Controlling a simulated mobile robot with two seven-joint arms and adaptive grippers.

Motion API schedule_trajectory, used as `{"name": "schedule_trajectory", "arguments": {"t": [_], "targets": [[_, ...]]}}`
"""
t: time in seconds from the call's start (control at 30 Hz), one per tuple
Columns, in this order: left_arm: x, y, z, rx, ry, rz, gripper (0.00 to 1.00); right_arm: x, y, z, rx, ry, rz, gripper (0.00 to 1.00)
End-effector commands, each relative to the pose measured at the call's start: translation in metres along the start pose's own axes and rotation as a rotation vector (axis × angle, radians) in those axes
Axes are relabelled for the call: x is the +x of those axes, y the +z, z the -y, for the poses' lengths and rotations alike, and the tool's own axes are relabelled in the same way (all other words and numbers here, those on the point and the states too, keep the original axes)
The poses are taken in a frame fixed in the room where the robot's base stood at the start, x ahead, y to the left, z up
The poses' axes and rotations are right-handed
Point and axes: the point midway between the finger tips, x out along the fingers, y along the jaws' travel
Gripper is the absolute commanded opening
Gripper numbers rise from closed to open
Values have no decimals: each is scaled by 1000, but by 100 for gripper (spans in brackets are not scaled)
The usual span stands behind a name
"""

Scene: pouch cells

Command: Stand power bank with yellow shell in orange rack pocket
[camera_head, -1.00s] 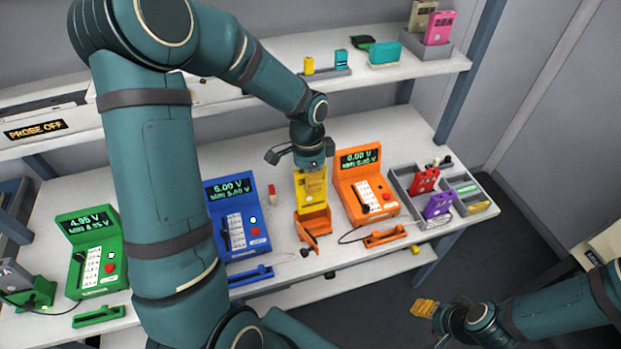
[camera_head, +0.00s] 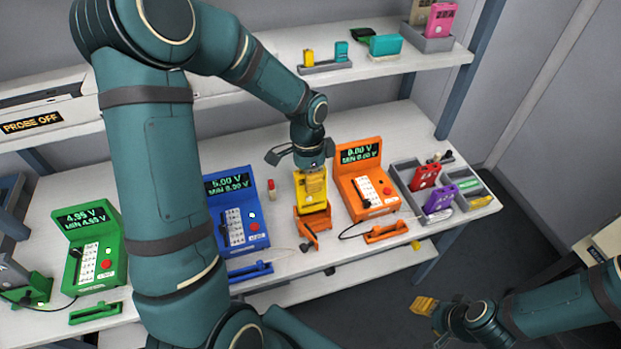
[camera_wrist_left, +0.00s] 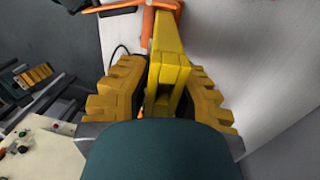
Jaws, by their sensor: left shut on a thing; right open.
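My left gripper (camera_head: 312,172) is shut on the yellow-shelled power bank (camera_head: 313,194), which it holds roughly upright. In the left wrist view the power bank (camera_wrist_left: 168,62) is between the two stepped yellow fingers (camera_wrist_left: 160,95). The orange rack (camera_head: 312,222) stands on the bench directly below, and part of it shows in the left wrist view (camera_wrist_left: 150,8). The lower end of the power bank meets the top of the rack; how deep it sits in the pocket is hidden. My right gripper (camera_head: 424,306) is open and empty, away from the bench.
A blue tester (camera_head: 236,222) stands left of the rack and an orange tester (camera_head: 366,190) right of it. A cable and a small orange holder (camera_head: 386,232) lie nearby. A grey tray (camera_head: 402,176) with red and purple cells is at right. An upper shelf (camera_head: 390,72) is behind.

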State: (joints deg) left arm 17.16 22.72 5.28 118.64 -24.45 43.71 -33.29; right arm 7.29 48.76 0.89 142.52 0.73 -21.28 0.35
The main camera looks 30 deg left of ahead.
Motion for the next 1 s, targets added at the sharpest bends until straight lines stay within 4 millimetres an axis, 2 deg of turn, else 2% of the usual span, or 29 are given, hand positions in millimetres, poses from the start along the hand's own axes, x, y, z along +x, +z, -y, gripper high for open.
{"name": "schedule_trajectory", "arguments": {"t": [1.0], "targets": [[21, 0, 0, 0, 0, 0, 0, 14, 2, -5, 0, 0, 0, 47]]}}
